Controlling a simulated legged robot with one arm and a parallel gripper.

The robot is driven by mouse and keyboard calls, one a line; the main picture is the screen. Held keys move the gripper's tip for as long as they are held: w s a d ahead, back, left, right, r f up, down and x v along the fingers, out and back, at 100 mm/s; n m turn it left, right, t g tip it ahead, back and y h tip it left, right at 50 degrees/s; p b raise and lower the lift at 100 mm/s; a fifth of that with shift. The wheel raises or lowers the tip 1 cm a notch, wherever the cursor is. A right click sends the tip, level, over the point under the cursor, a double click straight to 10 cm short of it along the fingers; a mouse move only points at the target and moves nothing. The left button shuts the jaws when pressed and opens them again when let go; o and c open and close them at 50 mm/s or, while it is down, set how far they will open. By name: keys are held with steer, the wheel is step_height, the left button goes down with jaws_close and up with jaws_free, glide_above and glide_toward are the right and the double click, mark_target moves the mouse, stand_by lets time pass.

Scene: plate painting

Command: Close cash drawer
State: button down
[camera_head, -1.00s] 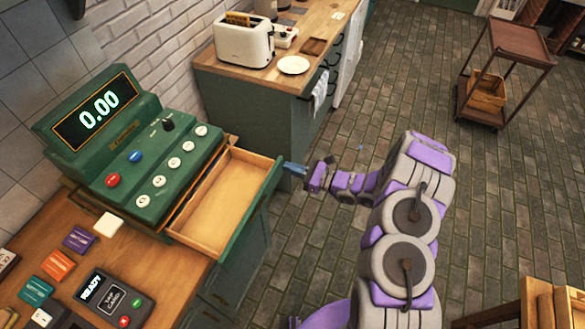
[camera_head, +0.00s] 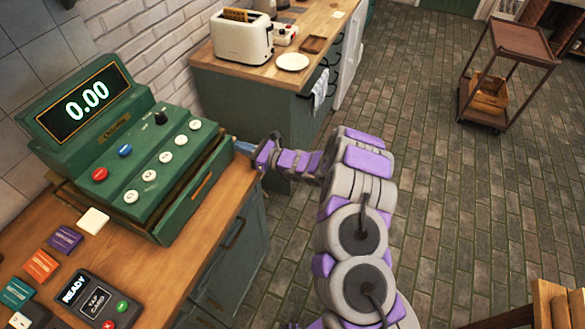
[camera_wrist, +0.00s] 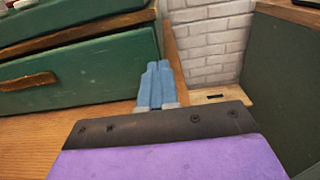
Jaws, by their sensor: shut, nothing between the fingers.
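The green cash register (camera_head: 150,165) stands on the wooden counter, its display reading 0.00.
A card reader (camera_head: 95,300) and several coloured blocks lie on the counter (camera_head: 175,265) in front of the register. A second counter with a toaster (camera_head: 243,37) and a plate (camera_head: 292,62) stands behind. A brown trolley (camera_head: 520,40) is at the back right. The brick floor between is clear.

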steer(key=shift+w+a, duration=0.35)
steer(key=shift+a, duration=0.3)
steer(key=shift+r, duration=0.15)
